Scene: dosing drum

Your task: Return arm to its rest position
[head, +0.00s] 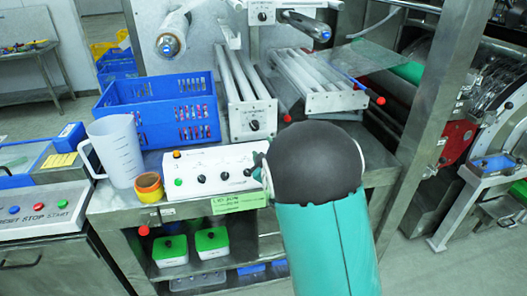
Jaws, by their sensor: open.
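My arm, teal with a large dark rounded joint, rises from the bottom edge right of centre. It covers the right part of the workbench front. My gripper does not show clearly; it is either behind the arm or out of frame. A shiny metal drum-like machine (495,90) with a red side part stands at the right edge, partly cut off.
The metal workbench (105,200) holds a blue crate (160,95), a clear measuring jug (116,150), tape rolls (149,187), a white control box (205,172) and white roller units (252,118). A steel post (440,90) stands right of my arm. Grey floor (430,265) is open at lower right.

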